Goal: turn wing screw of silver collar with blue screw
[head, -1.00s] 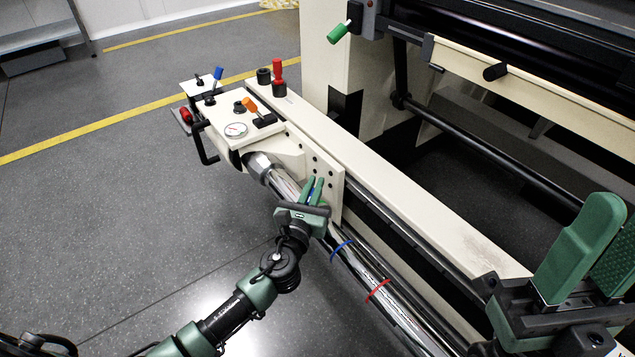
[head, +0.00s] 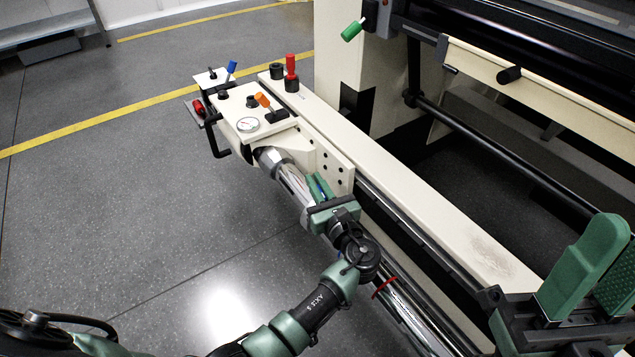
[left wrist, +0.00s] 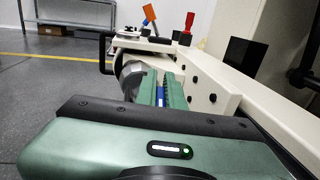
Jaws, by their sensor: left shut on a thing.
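My left gripper (head: 320,187) is at the shiny bar that runs along the machine's front side. Its green fingers are shut on a blue piece, which I take to be the blue wing screw (left wrist: 160,93); only a narrow strip of it shows between them. The silver collar itself is mostly hidden by the fingers and wrist, and I cannot tell its outline from the shiny bar (head: 293,181). My right gripper (head: 598,272) is at the right edge of the head view, empty, its broad green fingers apart.
A red ring (head: 384,287) sits farther down the bar. A cream block with a gauge (head: 248,124), an orange lever (head: 262,100) and a red knob (head: 291,66) stands beyond the left gripper. A cream plate (head: 333,162) is close on its right. Floor at left is clear.

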